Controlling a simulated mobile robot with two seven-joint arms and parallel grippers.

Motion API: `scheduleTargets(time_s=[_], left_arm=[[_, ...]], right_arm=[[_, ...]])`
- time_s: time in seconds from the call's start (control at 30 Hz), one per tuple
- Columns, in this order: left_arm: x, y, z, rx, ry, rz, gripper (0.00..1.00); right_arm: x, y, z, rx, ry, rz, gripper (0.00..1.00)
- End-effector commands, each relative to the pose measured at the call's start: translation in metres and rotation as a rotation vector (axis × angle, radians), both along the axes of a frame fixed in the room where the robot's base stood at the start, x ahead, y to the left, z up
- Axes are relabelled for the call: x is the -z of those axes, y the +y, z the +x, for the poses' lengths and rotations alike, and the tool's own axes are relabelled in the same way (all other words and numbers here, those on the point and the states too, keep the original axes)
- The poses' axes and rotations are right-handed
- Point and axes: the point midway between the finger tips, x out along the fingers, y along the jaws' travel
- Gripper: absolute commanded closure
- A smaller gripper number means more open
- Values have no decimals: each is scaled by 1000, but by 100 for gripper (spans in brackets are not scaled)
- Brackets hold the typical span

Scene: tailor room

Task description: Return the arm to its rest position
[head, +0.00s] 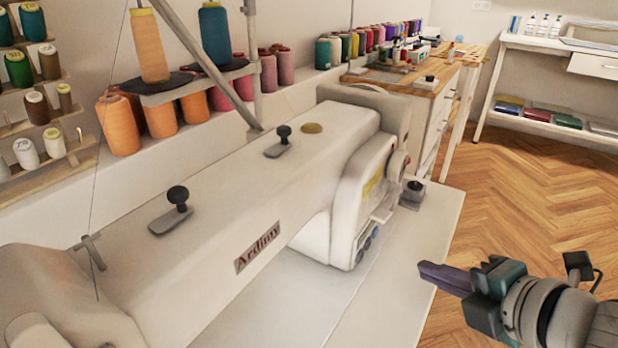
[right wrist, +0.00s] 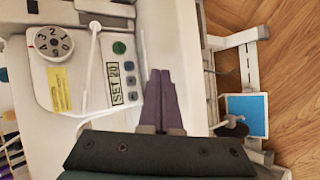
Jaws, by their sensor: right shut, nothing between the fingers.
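My right gripper (head: 440,277) shows at the lower right of the head view, beside the right edge of the white sewing table (head: 385,285). Its purple fingers are together with nothing between them. In the right wrist view the shut fingers (right wrist: 162,98) point toward the white table, next to the sewing machine's end with its dial (right wrist: 48,42) and buttons. The fingers look apart from the machine. My left gripper is in neither view.
A large white sewing machine (head: 235,190) fills the table's middle. Thread spools (head: 215,35) stand behind it. A wooden-topped desk (head: 425,78) and white shelf table (head: 550,115) stand farther back. The wooden floor (head: 520,195) at right is clear. A blue panel (right wrist: 248,114) shows below in the wrist view.

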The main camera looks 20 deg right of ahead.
Motion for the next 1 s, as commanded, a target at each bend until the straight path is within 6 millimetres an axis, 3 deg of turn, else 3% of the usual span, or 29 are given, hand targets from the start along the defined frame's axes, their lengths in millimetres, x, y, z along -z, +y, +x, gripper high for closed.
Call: scheduleTargets(time_s=[0.13,0.23,0.37,0.5,0.77,1.0], left_arm=[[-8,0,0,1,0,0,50],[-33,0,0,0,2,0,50],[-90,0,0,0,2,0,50],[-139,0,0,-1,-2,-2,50],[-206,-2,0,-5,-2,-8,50],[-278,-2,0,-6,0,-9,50]], right_arm=[[-9,4,-2,27,10,29,100],[-37,14,-10,136,56,130,100],[-102,36,-41,436,195,394,100],[-164,53,-89,787,370,658,100],[-266,75,-177,1301,618,944,100],[-339,75,-179,1316,626,941,100]])
